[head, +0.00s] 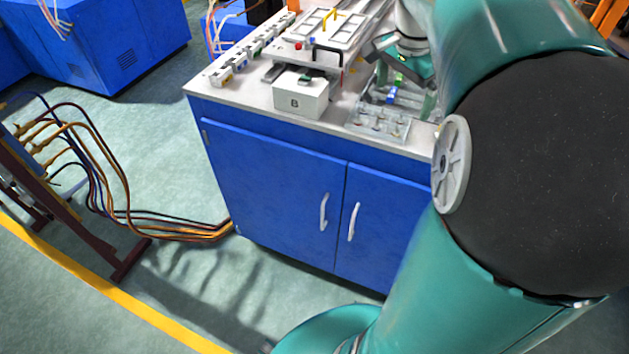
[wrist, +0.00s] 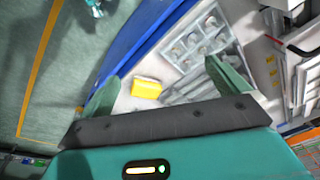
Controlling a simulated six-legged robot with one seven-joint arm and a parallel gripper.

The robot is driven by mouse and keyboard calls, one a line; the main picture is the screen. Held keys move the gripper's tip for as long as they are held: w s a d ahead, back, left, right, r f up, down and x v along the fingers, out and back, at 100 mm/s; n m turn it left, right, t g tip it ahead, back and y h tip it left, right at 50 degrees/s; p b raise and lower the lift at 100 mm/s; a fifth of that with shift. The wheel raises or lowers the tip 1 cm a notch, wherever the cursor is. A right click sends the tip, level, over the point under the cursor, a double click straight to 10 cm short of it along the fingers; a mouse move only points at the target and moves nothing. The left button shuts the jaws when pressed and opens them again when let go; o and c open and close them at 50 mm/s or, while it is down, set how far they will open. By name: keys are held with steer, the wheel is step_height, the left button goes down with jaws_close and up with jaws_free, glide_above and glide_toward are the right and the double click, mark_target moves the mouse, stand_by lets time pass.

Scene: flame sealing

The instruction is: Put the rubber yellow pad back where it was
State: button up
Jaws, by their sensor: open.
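The yellow rubber pad (wrist: 147,88) lies on the pale tabletop in the wrist view, beside a clear compartment tray (wrist: 200,48). My gripper (wrist: 163,75) is open, with one green finger on each side of the view. The pad shows between the fingers, nearer the left one, and nothing is held. I cannot tell the height of the fingers above the pad. In the head view my gripper (head: 406,92) is over the right part of the bench, by the tray (head: 378,125). I cannot make out the pad there.
Cables (head: 170,225) run along the floor on the left. The bench's front edge is close to the tray.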

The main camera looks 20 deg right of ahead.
steer(key=s+a+f+n+t, duration=0.1)
steer(key=s+a+n, duration=0.2)
steer(key=a+n, duration=0.2)
steer(key=s+a+f+n+t+y, duration=0.1)
steer(key=s+a+n, duration=0.3)
steer(key=a, duration=0.7)
steer(key=s+a+f+n+t, duration=0.2)
steer(key=s+a+n, duration=0.1)
steer(key=a+n, duration=0.4)
steer(key=shift+s+a+f+t, duration=0.3)
steer(key=shift+s+a, duration=0.1)
steer(key=shift+a, duration=0.6)
steer(key=shift+d, duration=0.1)
